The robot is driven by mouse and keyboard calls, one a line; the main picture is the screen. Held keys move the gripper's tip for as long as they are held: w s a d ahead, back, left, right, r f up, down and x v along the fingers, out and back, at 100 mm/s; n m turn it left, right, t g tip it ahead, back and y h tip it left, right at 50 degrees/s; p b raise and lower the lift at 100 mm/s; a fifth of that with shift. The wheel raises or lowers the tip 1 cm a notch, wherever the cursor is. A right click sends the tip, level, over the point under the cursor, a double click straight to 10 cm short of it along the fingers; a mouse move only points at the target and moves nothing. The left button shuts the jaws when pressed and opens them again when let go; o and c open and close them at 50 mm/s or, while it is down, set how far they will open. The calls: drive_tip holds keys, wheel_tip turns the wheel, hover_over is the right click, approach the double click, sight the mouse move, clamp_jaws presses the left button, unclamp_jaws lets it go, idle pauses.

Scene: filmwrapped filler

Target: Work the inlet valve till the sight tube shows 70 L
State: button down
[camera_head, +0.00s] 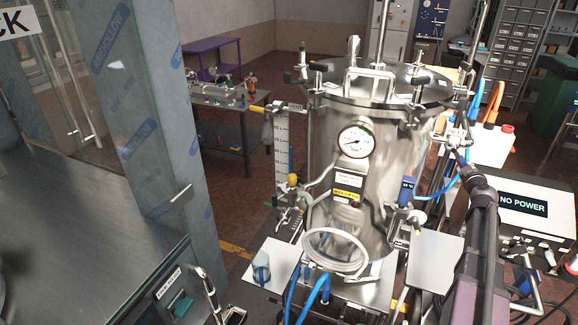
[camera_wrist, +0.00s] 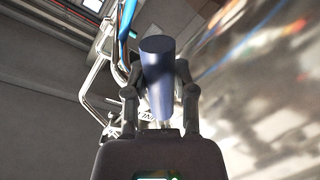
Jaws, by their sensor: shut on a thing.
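A steel tank (camera_head: 385,190) stands in the middle of the head view. A sight tube with a scale marked in litres (camera_head: 283,150) runs up its left side; the liquid level is too small to read. My gripper (camera_head: 461,153) is at the tank's right side, by blue hoses and fittings. In the wrist view, my gripper (camera_wrist: 160,92) is shut on a dark blue cylindrical handle (camera_wrist: 157,52), one finger on each side. A partly hidden label beginning "IN" shows behind it. The handle is hard to make out in the head view.
A round pressure gauge (camera_head: 355,140) is on the tank's front, above a coiled pale hose (camera_head: 335,250). A "NO POWER" screen (camera_head: 523,204) stands at right. A steel bench (camera_head: 75,220) fills the left. A wrapped pillar (camera_head: 155,110) stands behind it.

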drive_tip(key=shift+w+a+f+m+t+y+b, duration=0.1)
drive_tip(key=shift+w+a+f+m+t+b, duration=0.2)
drive_tip(key=shift+a+m+b, duration=0.8)
drive_tip(key=shift+w+a+f+m+t+y+b, duration=0.1)
drive_tip(key=shift+w+a+f+m+t+b, duration=0.35)
drive_tip(key=shift+m, duration=1.1)
drive_tip(key=shift+w+a+f+m+t+y+b, duration=0.15)
drive_tip(key=shift+a+f+m+b, duration=0.3)
drive_tip(key=shift+a+m, duration=0.75)
drive_tip(key=shift+d+r, duration=0.1)
drive_tip(key=shift+d, duration=0.05)
drive_tip(key=shift+c, duration=2.2)
unclamp_jaws()
drive_tip(key=shift+s, duration=0.15)
drive_tip(key=s+a, duration=0.1)
drive_tip(key=s, duration=1)
drive_tip(key=shift+s+a, duration=0.25)
drive_tip(key=shift+s, duration=0.1)
